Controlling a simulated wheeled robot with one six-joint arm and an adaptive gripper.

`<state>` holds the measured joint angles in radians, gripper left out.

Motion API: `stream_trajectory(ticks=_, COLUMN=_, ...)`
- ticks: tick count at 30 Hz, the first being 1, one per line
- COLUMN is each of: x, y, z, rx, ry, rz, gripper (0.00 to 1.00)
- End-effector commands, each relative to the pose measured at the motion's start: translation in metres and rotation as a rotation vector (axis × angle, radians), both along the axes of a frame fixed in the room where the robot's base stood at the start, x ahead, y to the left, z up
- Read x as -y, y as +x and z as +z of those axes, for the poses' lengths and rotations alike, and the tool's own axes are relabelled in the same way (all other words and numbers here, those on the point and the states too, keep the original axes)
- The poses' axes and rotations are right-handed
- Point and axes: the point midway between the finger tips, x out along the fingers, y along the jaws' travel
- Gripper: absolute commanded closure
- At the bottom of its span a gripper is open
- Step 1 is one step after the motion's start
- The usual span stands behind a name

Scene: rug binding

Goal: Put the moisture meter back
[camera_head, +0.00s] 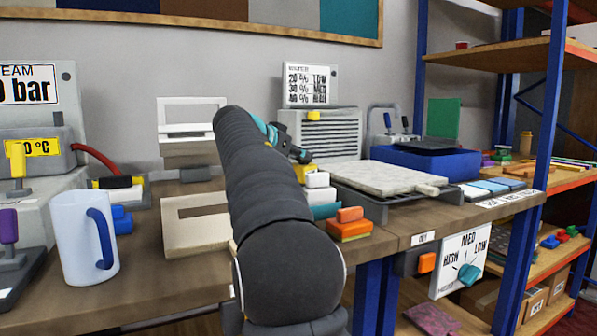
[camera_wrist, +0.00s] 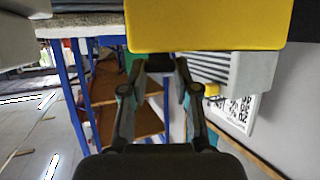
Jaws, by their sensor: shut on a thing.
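My gripper (camera_head: 301,156) is at the far end of my arm, above the bench near the grey louvred unit, and mostly hidden by the arm. In the wrist view my gripper (camera_wrist: 166,62) is shut on a yellow block-like thing (camera_wrist: 215,25), most likely the moisture meter. Its face fills the top middle and is cut off by the picture edge. In the head view a small yellow part (camera_head: 303,173) shows just below the gripper. I cannot tell whether it touches anything beneath.
White and teal blocks (camera_head: 318,190) and orange blocks (camera_head: 349,222) lie below and right of the gripper. A grey slab on a tray (camera_head: 385,178) and a blue bin (camera_head: 425,163) stand further right. A white mug (camera_head: 84,240) stands at left. A blue-post shelf (camera_head: 545,120) bounds the right.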

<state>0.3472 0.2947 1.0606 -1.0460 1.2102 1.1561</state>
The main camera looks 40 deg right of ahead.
Motion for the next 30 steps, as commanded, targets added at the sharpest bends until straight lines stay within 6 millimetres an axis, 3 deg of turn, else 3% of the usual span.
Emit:
stream_trajectory(ticks=10, x=-0.001, y=0.001, z=-0.038, rx=0.000, ry=-0.001, rz=0.000, gripper=1.00)
stream_trajectory(ticks=30, x=-0.001, y=0.001, z=-0.049, rx=0.001, ry=-0.001, rz=0.001, gripper=1.00)
